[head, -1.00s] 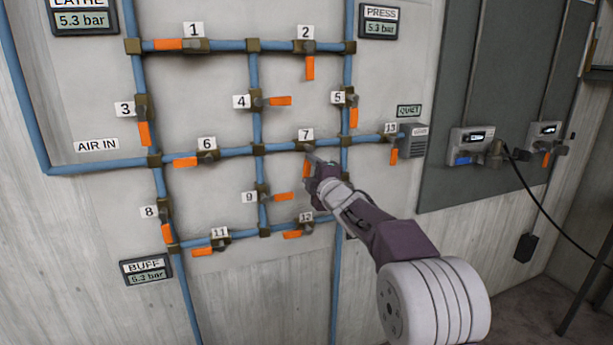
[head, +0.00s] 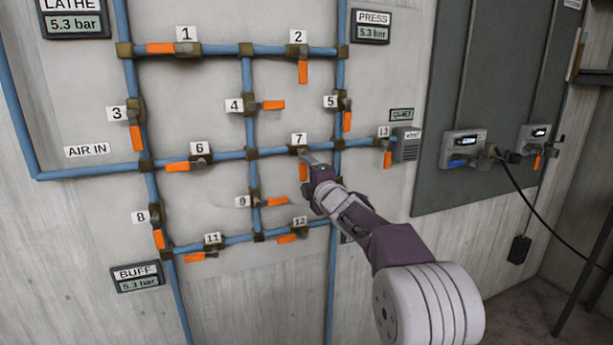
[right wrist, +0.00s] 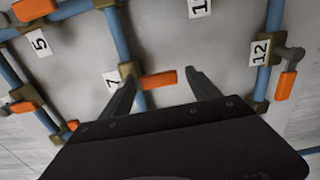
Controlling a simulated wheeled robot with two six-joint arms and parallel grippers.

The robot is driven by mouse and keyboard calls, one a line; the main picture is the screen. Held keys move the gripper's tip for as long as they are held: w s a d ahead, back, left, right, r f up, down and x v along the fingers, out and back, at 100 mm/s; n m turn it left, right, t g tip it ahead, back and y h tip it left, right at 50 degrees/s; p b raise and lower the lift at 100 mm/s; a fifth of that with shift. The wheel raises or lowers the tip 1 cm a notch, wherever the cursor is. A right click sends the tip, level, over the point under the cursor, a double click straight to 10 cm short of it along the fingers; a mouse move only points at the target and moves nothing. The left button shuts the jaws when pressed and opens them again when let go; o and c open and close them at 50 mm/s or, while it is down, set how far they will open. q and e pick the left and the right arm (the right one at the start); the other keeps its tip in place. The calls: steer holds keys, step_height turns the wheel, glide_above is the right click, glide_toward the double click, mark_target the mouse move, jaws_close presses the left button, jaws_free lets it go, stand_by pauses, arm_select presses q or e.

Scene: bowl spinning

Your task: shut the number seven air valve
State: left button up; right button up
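The number seven valve (head: 299,150) sits on a horizontal blue pipe in the head view, under its white "7" label (head: 299,139). Its orange handle (head: 304,173) hangs down, across the pipe. My right gripper (head: 309,161) is at this valve, coming in from the lower right. In the right wrist view, the two fingers are apart, and the orange handle (right wrist: 160,79) shows between their tips, with the "7" label (right wrist: 111,80) beside one finger. I cannot tell whether a finger touches the handle. My left gripper is not in view.
Several other orange-handled valves surround it, including valve 5 (head: 346,121), valve 12 (head: 287,238) and valve 13 (head: 387,158). The lathe gauge (head: 72,27) and press gauge (head: 371,34) read 5.3 bar. A grey panel with a hanging cable (head: 520,190) stands to the right.

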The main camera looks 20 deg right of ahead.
steer(key=s, duration=0.9)
steer(key=shift+d+b, duration=0.15)
steer(key=shift+b, duration=0.25)
